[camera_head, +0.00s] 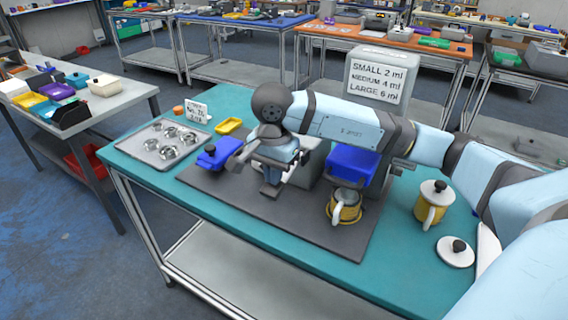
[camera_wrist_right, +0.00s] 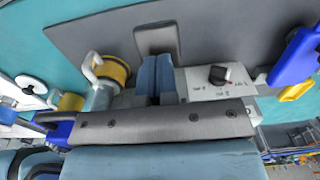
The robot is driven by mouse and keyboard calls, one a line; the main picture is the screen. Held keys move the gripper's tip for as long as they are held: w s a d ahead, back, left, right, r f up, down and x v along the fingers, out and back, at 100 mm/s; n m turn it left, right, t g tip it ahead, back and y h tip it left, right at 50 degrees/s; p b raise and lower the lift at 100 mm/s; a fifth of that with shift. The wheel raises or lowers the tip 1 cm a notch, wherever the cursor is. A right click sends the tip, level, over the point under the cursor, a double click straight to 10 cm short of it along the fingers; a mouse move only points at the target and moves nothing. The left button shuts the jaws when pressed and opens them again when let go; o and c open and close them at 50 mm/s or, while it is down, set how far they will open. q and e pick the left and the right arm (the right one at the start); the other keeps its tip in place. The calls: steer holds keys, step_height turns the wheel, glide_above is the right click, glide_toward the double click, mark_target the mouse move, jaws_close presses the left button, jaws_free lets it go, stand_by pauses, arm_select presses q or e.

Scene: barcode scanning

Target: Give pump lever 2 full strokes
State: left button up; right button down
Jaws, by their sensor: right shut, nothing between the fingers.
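My right gripper (camera_head: 272,175) comes in over the bench from the right and points down in front of the grey machine. Its two blue fingers are together with nothing between them, also in the right wrist view (camera_wrist_right: 156,62). A dark grey paddle, which looks like the pump lever's end (camera_head: 272,189), shows just below the fingertips; it also shows in the right wrist view (camera_wrist_right: 156,38). I cannot tell whether the fingertips touch it. The rest of the lever is hidden by my gripper. My left gripper is not in view.
A yellow mug (camera_head: 344,212) stands on the dark mat (camera_head: 225,195) under a blue block (camera_head: 352,165). A second lidded yellow mug (camera_head: 430,208) and a loose lid (camera_head: 455,252) lie right. A metal tray (camera_head: 150,150) and blue device (camera_head: 212,156) are left. A dose sign (camera_head: 378,77) stands behind.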

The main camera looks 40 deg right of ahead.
steer(key=shift+d+r, duration=0.1)
steer(key=shift+d, duration=0.05)
step_height(320, 180, up, 8)
steer(key=p, duration=0.4)
steer(key=shift+r, duration=0.2)
stand_by(0.4)
steer(key=shift+s+r+p, duration=0.15)
steer(key=shift+r+p, duration=0.8)
steer(key=shift+r, duration=1.35)
